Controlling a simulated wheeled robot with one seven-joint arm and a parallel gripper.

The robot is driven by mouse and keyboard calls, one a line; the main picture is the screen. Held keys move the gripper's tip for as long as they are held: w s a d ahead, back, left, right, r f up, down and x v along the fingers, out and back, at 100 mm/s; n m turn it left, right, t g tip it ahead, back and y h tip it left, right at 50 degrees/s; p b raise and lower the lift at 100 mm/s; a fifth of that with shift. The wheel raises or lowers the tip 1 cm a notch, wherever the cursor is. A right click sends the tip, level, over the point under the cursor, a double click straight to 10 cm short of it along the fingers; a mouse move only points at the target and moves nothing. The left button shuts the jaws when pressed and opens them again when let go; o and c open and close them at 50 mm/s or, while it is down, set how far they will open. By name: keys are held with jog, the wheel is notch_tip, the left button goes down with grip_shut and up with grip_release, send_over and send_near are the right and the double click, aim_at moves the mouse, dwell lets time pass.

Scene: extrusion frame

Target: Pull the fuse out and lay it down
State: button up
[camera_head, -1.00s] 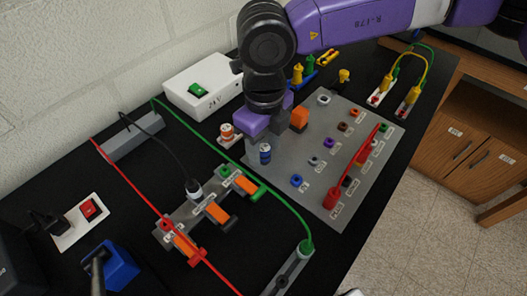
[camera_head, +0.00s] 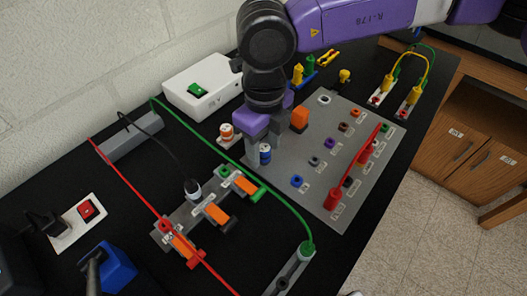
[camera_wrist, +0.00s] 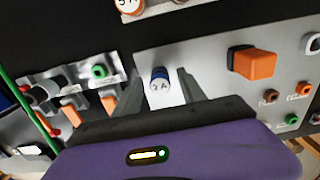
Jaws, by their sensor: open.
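A blue fuse with a white "2A" cap (camera_wrist: 160,84) stands at the left edge of the grey panel (camera_head: 330,175). It also shows in the head view (camera_head: 265,154), partly covered by a finger. My gripper (camera_wrist: 161,95) is open, with one finger on each side of this fuse in the wrist view. Gaps show between fuse and fingers, and I cannot tell whether either touches. A second fuse, orange and white, marked "5A" (camera_wrist: 128,5), sits in a small holder beside the panel (camera_head: 227,131).
An orange block (camera_head: 300,118) stands on the panel close to my gripper. A green cable (camera_head: 215,150) runs left of the panel, near orange-levered switches (camera_head: 215,212).

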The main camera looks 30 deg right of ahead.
aim_at(264, 148)
grip_shut()
dwell(1.3)
jog(key=shift+r, duration=0.1)
jog(key=shift+r+p, duration=1)
jog(key=shift+r, duration=1.9)
